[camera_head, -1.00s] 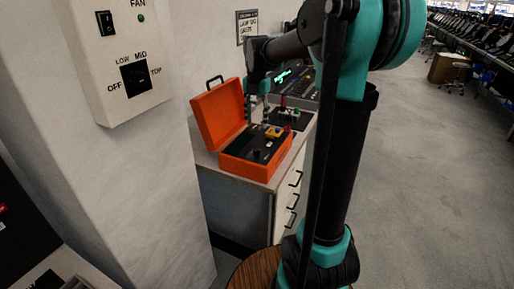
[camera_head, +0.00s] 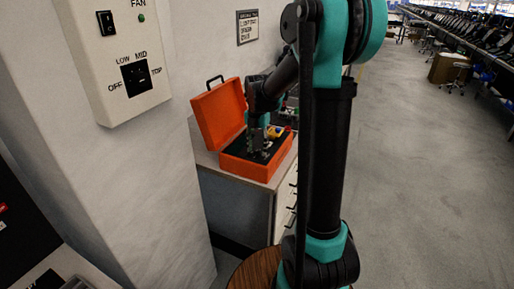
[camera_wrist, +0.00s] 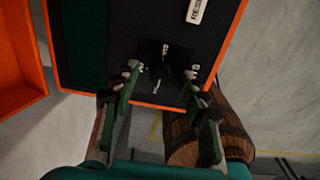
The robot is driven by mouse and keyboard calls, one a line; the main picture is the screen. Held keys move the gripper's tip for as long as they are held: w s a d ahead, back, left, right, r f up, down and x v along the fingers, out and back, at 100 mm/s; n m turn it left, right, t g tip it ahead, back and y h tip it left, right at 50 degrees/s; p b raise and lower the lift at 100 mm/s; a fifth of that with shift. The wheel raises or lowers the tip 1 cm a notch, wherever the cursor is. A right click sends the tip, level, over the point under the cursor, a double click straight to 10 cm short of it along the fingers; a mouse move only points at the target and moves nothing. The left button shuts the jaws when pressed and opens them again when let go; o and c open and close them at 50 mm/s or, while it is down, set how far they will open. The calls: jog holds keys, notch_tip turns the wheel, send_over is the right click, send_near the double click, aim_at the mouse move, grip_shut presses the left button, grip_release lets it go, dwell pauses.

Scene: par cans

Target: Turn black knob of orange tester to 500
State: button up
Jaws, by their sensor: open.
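The orange tester (camera_head: 236,166) is an open orange case on the cabinet, its lid (camera_head: 219,112) raised at the left and its panel dark. In the wrist view the tester's orange rim (camera_wrist: 74,93) frames the black panel, and white markings show around a dark area between my fingers. The black knob (camera_wrist: 158,84) is there but hard to make out against the panel; its setting cannot be read. My gripper (camera_head: 262,146) is over the tester's panel, pointing down. In the wrist view my gripper (camera_wrist: 163,88) has its fingers apart, one on each side of the knob area.
The tester stands on a grey cabinet (camera_head: 236,200) with drawers. A wall-mounted fan switch box (camera_head: 117,50) is at the left. A round wooden top (camera_head: 248,272) is in front. Other equipment sits behind the tester, partly hidden by my arm.

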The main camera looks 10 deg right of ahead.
grip_shut()
